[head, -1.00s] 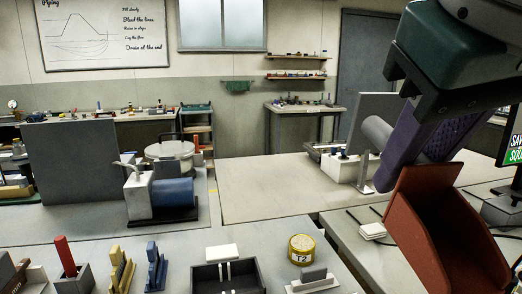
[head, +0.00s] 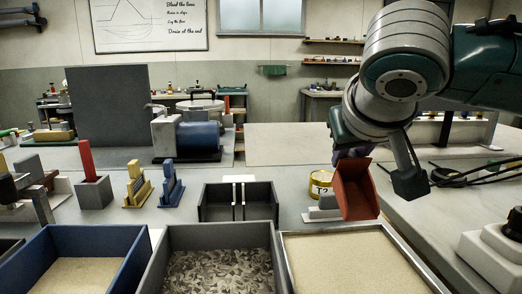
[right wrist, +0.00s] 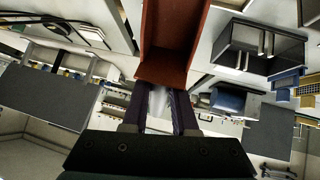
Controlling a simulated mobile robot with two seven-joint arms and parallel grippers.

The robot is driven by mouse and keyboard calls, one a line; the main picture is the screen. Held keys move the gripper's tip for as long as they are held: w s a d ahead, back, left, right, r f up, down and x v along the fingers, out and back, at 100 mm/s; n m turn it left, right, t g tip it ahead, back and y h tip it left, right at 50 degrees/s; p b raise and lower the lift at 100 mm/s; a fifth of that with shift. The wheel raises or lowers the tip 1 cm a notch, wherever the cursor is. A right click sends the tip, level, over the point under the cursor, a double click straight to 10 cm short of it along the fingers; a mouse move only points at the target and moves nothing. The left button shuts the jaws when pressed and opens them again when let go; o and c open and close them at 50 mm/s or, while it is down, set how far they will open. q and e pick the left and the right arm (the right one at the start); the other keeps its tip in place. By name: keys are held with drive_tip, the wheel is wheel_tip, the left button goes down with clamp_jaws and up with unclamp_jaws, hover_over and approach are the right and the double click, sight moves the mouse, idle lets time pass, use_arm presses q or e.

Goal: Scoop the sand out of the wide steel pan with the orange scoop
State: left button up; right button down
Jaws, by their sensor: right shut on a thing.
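The orange scoop (head: 356,190) is in my right gripper (head: 345,154), in the air above the far edge of the wide steel pan. It hangs steeply tilted and its trough looks empty. The right wrist view shows the scoop (right wrist: 175,40) beyond the purple fingers of my right gripper (right wrist: 157,108), which are shut on its handle; the handle is mostly hidden. The wide steel pan (head: 330,229) stands at the bottom right of the head view, with a flat layer of pale sand inside. My left gripper is not in view.
A grey bin (head: 222,236) of mixed flakes and a blue bin (head: 95,236) of sand stand left of the pan. A dark divided box (head: 218,210) and a yellow T2 tin (head: 320,183) are behind. Black cables (head: 462,174) lie right.

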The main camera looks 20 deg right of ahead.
sight(348, 182)
drive_tip(key=shift+d+f+b, duration=0.15)
drive_tip(key=shift+f+b, duration=2.3)
drive_tip(key=shift+b, duration=0.2)
drive_tip(key=shift+f+b, duration=0.55)
drive_tip(key=shift+f, duration=1.05)
drive_tip(key=shift+f, duration=0.15)
drive_tip(key=shift+f, duration=0.15)
drive_tip(key=shift+s+p, duration=0.2)
drive_tip(key=shift+p, duration=0.6)
drive_tip(key=shift+f, duration=0.1)
drive_tip(key=shift+s+p, duration=0.1)
drive_tip(key=shift+p, duration=0.25)
drive_tip(key=shift+s+p, duration=0.25)
drive_tip(key=shift+p, duration=0.4)
